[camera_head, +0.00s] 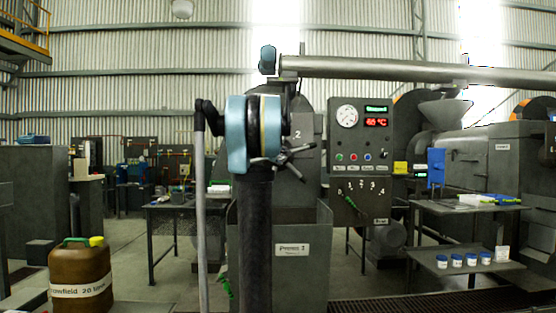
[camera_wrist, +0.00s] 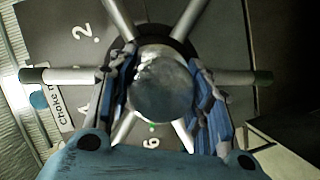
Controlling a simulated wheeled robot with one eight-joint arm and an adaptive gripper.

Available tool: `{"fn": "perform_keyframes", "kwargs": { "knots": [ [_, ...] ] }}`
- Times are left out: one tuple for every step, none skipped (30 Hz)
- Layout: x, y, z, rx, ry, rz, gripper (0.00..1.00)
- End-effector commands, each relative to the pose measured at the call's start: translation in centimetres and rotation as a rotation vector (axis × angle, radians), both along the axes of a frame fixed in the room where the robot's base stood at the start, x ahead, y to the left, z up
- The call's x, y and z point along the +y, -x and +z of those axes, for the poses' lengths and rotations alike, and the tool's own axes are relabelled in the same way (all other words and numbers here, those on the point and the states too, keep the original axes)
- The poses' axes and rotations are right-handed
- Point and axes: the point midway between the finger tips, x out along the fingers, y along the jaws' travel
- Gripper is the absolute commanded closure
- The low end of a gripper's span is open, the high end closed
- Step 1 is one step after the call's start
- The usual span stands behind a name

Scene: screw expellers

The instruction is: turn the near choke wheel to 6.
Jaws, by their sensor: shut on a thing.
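In the wrist view the choke wheel has a round grey hub (camera_wrist: 163,88) with several metal spokes (camera_wrist: 70,76). The left and right spokes have dark tips. Behind it is a dark dial plate (camera_wrist: 50,22) with a 2 at upper left and a 6 below the hub; a small green spot lies between hub and 6. My gripper (camera_wrist: 168,90) is shut on the hub, one blue-padded finger on each side. In the head view some dark wheel spokes (camera_head: 294,160) show beside my arm, with a 2 above; my arm hides the rest.
The press, labelled on its front (camera_head: 292,249), stands behind my arm. A control panel (camera_head: 362,128) with a gauge and red display is right of it. A brown jug (camera_head: 80,275) stands at lower left. A side table (camera_head: 470,206) with several small jars below is at right.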

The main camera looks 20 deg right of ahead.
Motion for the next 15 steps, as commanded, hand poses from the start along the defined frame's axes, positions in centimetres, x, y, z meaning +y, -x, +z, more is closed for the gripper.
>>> {"fn": "perform_keyframes", "kwargs": {
  "knots": [
    [0.26,0.01,-0.22,0.000,-0.001,0.003,0.97],
    [0.27,0.02,-0.22,0.000,-0.001,0.003,0.97],
    [0.28,0.03,-0.22,0.000,-0.001,0.003,0.97],
    [0.28,0.03,-0.22,0.000,-0.001,0.003,0.97],
    [0.28,0.03,-0.22,0.000,-0.002,0.002,0.50],
    [0.27,0.03,-0.23,0.000,-0.001,0.003,0.41],
    [0.26,0.03,-0.22,0.000,-0.001,0.003,0.34],
    [0.23,0.03,-0.20,0.000,-0.001,0.003,0.34],
    [0.19,0.04,-0.18,0.000,-0.002,0.002,0.34],
    [0.15,0.04,-0.16,0.000,-0.002,0.002,0.34],
    [0.10,0.05,-0.15,0.000,-0.001,0.001,0.34],
    [0.06,0.06,-0.14,0.000,-0.001,0.001,0.34],
    [0.03,0.07,-0.13,0.000,-0.001,0.000,0.34],
    [-0.01,0.07,-0.12,0.000,-0.001,0.000,0.34],
    [-0.05,0.09,-0.10,-0.001,-0.001,0.000,0.34]
  ]
}}
